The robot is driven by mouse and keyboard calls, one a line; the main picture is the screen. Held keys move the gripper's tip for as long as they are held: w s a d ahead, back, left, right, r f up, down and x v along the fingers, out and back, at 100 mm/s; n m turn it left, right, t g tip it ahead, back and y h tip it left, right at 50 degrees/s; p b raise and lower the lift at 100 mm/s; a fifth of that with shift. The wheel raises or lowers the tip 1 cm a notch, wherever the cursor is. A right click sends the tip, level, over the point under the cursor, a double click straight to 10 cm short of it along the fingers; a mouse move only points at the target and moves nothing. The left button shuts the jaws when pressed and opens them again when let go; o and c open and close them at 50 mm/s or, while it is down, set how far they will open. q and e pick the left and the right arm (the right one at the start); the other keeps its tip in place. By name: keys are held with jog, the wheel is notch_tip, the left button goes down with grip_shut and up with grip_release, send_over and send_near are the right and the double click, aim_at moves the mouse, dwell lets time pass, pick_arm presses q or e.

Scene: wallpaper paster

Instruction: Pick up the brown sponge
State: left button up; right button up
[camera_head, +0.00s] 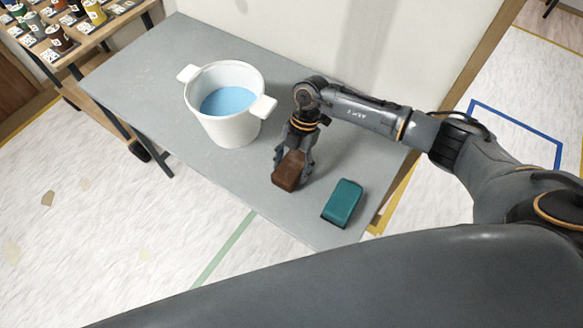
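The brown sponge (287,178) is a small dark brown block on the grey table, right of the white bucket. My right gripper (293,170) points down over it, with one finger on each side of the sponge. The fingers are close to its sides; I cannot tell whether they press on it. The sponge appears to be at the table surface, and its back part is hidden by the gripper. My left gripper is not in view.
A white bucket (224,132) with two handles and blue liquid (228,101) stands left of the gripper. A teal sponge (343,202) lies to the right, near the table's front edge. The left part of the grey table (140,75) is clear. A wall runs behind.

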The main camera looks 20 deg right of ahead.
jog(key=c, duration=0.3)
jog(key=shift+r, duration=0.1)
jog(key=shift+r, duration=0.6)
jog(key=s+d+r+b, duration=0.1)
jog(key=d+r, duration=0.3)
jog(key=s+d+r+b, duration=0.1)
jog(key=s+d+r, duration=0.1)
jog(key=d+r, duration=0.2)
jog(key=s+d+r+b, duration=0.1)
jog(key=s+d+r, duration=0.1)
jog(key=d+r, duration=0.2)
jog(key=shift+s+d+r, duration=0.1)
jog(key=shift+s+d, duration=0.05)
jog(key=shift+d, duration=0.35)
jog(key=o, duration=0.5)
jog(key=c, duration=0.7)
